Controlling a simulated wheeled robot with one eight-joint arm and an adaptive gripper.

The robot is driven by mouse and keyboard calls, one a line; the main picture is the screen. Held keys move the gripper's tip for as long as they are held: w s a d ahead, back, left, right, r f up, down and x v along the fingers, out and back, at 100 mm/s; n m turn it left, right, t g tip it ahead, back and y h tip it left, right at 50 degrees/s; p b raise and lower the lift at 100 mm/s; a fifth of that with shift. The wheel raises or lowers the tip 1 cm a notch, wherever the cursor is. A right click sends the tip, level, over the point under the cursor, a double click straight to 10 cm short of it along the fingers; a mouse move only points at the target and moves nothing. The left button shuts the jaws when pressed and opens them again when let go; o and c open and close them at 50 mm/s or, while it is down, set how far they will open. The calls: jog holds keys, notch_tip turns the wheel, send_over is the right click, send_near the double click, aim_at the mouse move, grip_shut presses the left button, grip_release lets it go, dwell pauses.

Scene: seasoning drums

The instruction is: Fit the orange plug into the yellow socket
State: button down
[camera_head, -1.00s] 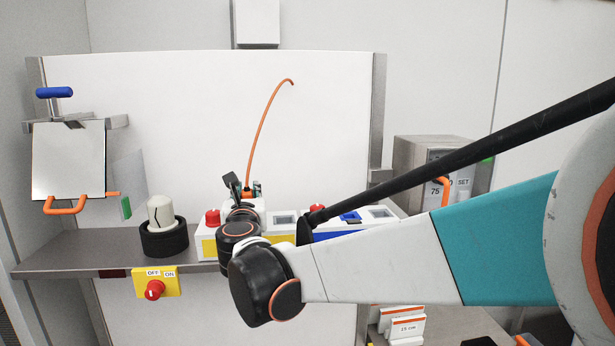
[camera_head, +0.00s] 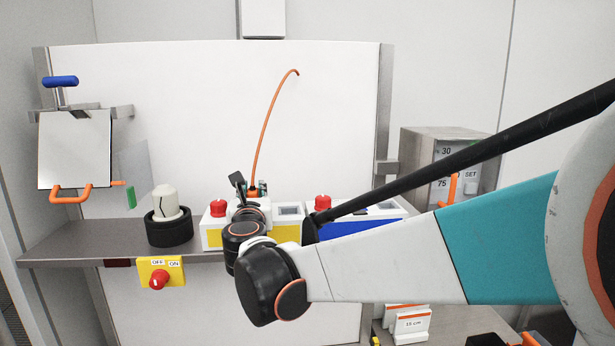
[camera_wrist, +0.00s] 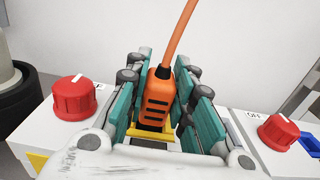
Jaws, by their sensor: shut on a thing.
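The orange plug (camera_wrist: 157,98) is upright between the teal-padded fingers of my gripper (camera_wrist: 165,82), which is shut on it. Its orange cable (camera_head: 263,125) rises from the top and bends over to the right. A yellow socket (camera_wrist: 150,133) shows at the plug's lower end in the wrist view. The plug's tip is hidden, and I cannot tell how deep it sits. In the head view my gripper (camera_head: 252,188) is over the white box with the yellow front (camera_head: 285,233), and my wrist covers part of that box.
Red knobs stand close by on the left (camera_wrist: 73,98) and right (camera_wrist: 278,132). A blue-fronted box (camera_head: 370,226) is to the right. A black-based white knob (camera_head: 168,222) stands left on the metal shelf (camera_head: 85,238). A white panel (camera_head: 190,110) rises behind.

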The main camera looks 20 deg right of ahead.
jog(key=shift+s+f, duration=0.1)
jog(key=shift+f, duration=0.05)
jog(key=c, duration=1.3)
grip_release()
jog(key=v, duration=1.2)
